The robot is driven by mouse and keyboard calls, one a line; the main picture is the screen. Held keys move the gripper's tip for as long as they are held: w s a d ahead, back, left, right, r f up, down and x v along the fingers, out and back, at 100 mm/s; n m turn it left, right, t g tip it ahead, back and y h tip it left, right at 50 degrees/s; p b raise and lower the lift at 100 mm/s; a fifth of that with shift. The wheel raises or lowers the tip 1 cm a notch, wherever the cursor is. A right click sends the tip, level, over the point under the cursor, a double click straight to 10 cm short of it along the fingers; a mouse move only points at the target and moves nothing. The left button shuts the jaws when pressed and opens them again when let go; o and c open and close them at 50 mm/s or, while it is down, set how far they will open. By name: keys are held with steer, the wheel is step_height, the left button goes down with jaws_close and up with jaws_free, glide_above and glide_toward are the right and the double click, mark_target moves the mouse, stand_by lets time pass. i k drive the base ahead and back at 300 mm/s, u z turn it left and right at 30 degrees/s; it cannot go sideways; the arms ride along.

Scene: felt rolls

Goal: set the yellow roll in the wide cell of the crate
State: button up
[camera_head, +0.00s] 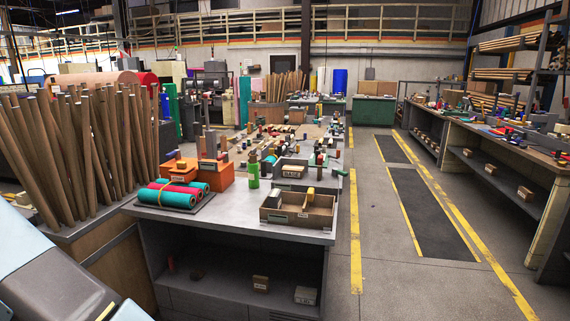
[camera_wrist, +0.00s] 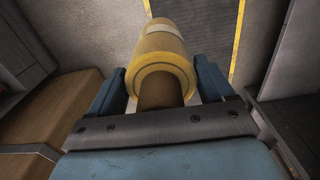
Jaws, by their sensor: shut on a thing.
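My gripper (camera_wrist: 162,84) is shut on a yellow roll (camera_wrist: 160,48) in the wrist view. The roll has a brown core and a pale band, and its near end faces the wrist camera. The blue fingers lie on either side of it, and grey floor shows beyond. In the head view, the crate (camera_head: 298,222) is a low, open brown box on the front right of the grey bench. It has a divider and some small things inside, one of them yellowish; its cells are too small to judge fully. My fingers and the held roll do not show clearly in the head view.
Teal and red rolls (camera_head: 172,193) lie on a dark mat left of the crate. A green bottle (camera_head: 253,174) and orange boxes (camera_head: 212,172) stand behind. Brown tubes (camera_head: 90,145) stand upright at left. The bench top (camera_head: 235,222) is bare between rolls and crate.

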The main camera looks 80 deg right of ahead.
mark_target(253, 165)
steer(key=u, duration=2.55)
steer(key=i, duration=0.1)
steer(key=z, duration=3.3)
